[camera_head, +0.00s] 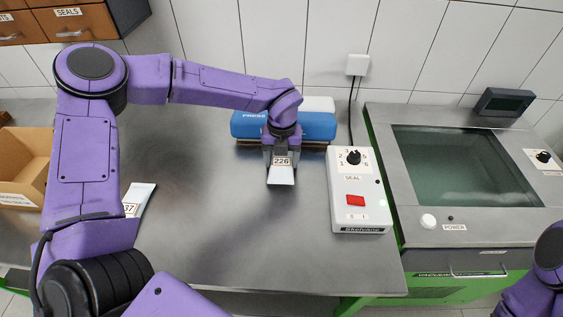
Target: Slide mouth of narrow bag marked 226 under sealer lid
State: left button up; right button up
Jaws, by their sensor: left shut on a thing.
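The narrow bag marked 226 (281,176) is a small pale pouch with a printed label. My left gripper (282,158) is shut on it, just in front of the sealer. The sealer has a blue lid (318,126) and a brown strip along its lower front edge. My left wrist hides the middle of the lid. I cannot tell whether the bag's mouth is under the lid or only beside it. Part of my right arm shows at the bottom right corner, but its gripper is out of view.
A white control box (358,215) with a dial and red switch stands right of the sealer. Another bag marked 37 (140,198) lies at the left, partly behind my arm. A cardboard box (28,155) stands far left. A glass-lidded machine (465,165) stands right. The table front is clear.

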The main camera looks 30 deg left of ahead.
pick_arm(q)
jog(key=shift+w+a, duration=0.3)
jog(key=shift+w, duration=0.35)
jog(key=shift+w+a, duration=0.3)
jog(key=shift+w, duration=0.35)
jog(key=o, duration=1.4)
jog(key=shift+c, duration=0.2)
notch_tip(320, 180, up, 11)
jog(key=b, duration=0.1)
jog(key=shift+f, duration=0.2)
